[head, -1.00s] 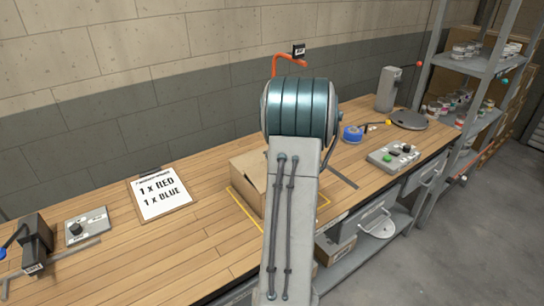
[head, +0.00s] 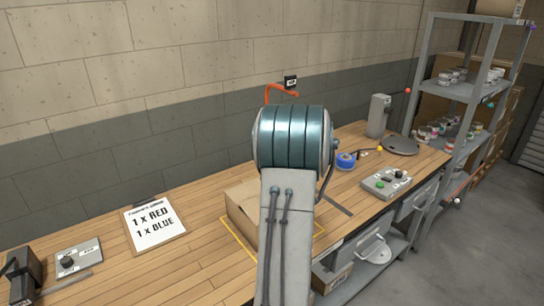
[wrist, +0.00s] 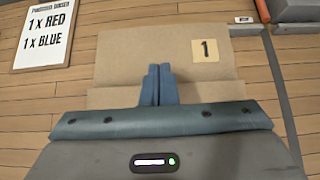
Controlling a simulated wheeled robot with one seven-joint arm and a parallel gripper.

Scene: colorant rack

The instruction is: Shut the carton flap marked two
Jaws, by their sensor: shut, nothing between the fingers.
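The cardboard carton (head: 241,212) stands on the wooden bench, mostly hidden behind my arm in the head view. In the wrist view a flap marked 1 (wrist: 206,50) lies across the upper part of the carton, and a plain cardboard strip (wrist: 112,97) shows below it. No flap marked two shows in either view. My gripper (wrist: 159,72) is shut and empty, with its fingertips over the carton near the flap marked 1. I cannot tell whether they touch it. The head view hides my gripper behind my arm.
A clipboard reading 1 x RED, 1 x BLUE (head: 155,226) lies left of the carton. A button box (head: 387,183) and a blue tape roll (head: 346,161) are to its right. Yellow tape (head: 236,238) outlines the carton's place. A grey shelf (head: 455,90) stands at the right.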

